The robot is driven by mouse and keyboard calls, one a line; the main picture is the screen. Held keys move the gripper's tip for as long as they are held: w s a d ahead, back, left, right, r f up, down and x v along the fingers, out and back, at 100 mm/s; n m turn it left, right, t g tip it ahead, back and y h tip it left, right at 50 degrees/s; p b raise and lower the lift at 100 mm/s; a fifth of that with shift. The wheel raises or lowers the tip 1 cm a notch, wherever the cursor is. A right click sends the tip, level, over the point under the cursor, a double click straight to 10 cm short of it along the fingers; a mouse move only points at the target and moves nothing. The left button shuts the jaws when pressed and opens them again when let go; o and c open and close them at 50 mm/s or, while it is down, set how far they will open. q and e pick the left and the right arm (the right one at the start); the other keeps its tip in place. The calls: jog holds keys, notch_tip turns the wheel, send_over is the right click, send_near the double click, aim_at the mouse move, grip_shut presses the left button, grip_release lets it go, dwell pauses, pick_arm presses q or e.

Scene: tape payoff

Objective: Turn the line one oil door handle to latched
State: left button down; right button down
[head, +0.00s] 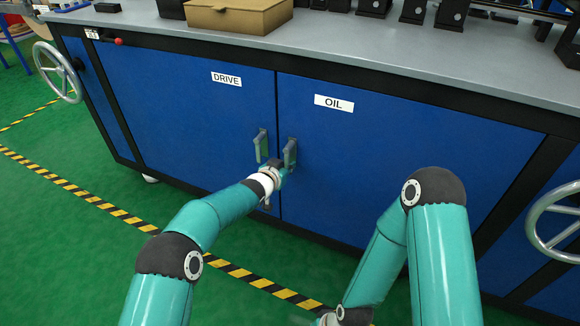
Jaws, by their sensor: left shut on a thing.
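The oil door (400,165) is a blue cabinet panel with a white OIL label (333,102). Its grey handle (291,150) is on the door's left edge and stands about upright. My left gripper (281,168) is at the lower part of this handle, shut on it. The fingers are small and partly hidden by my wrist, so their exact grip is hard to see. My right arm bends down to the bottom edge of the picture, and its gripper is out of view.
The drive door (185,110) is left of the oil door, with its own upright handle (261,146) close to my left gripper. Handwheels stand at left (57,72) and right (556,222). A cardboard box (238,14) sits on the grey bench top (350,42). Striped tape (105,205) crosses the green floor.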

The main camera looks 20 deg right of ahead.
pick_arm(q)
jog(key=shift+w+a+r, duration=0.15)
jog(key=shift+w+a, duration=0.1)
jog(key=shift+a, duration=0.05)
jog(key=c, duration=1.2)
grip_release()
jog(key=shift+c, duration=0.2)
jog(key=shift+o, duration=0.6)
jog(key=shift+s+d, duration=0.2)
jog(key=v, duration=1.2)
